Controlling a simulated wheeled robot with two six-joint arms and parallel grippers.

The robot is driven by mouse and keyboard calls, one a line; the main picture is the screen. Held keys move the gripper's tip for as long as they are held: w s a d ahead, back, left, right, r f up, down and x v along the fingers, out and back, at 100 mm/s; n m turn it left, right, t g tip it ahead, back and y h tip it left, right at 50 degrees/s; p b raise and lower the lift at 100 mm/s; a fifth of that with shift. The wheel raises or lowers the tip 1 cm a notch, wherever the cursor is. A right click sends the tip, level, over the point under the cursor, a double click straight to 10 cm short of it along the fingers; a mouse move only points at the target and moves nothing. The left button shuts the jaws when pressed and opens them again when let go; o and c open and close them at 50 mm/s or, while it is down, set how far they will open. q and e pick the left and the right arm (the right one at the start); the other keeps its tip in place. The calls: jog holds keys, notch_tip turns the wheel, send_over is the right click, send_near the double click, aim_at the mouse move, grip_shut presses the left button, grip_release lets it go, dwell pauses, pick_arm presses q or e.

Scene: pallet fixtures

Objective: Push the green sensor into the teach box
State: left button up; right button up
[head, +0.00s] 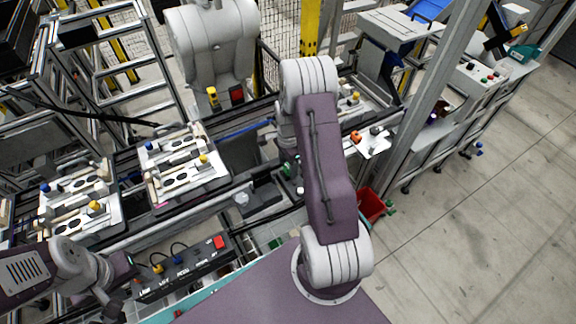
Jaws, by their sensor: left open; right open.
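My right gripper is open, pointing down near the conveyor edge and partly hidden by my arm. My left gripper (122,288) is open, at the left end of the black box; its fingertips are hard to make out.
Pallet fixtures (216,180) with coloured parts stand on the conveyor, others at far left and right. A large grey robot arm (213,45) stands behind. A red bin (371,205) is right of my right arm.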

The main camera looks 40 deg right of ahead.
aim_at(288, 165)
notch_tip(288, 165, up, 9)
jog(key=shift+f+b, duration=0.1)
jog(key=shift+b, duration=0.55)
